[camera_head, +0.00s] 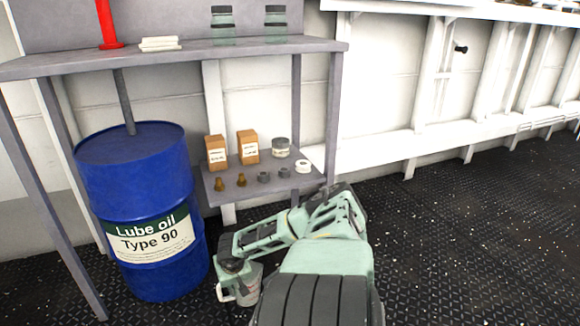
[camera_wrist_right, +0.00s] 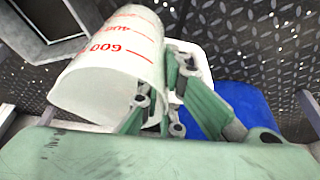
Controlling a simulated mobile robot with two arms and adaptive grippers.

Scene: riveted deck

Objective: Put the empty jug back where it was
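The jug (camera_head: 246,285) is a pale, see-through vessel with a white handle, low over the deck beside the blue drum in the head view. In the right wrist view the jug (camera_wrist_right: 110,70) shows red graduation marks and looks empty, though its inside is mostly hidden. My right gripper (camera_head: 232,268) is at the jug's upper part. In the right wrist view its fingers (camera_wrist_right: 165,105) close around the white handle (camera_wrist_right: 197,62) beside the jug's wall. My left gripper is in neither view.
A blue lube oil drum (camera_head: 140,180) stands under a grey bench (camera_head: 180,55) carrying two jars (camera_head: 222,26), a white stack (camera_head: 160,44) and a red object (camera_head: 107,25). A low shelf (camera_head: 230,195) holds boxes and small parts. Open deck (camera_head: 470,230) lies right.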

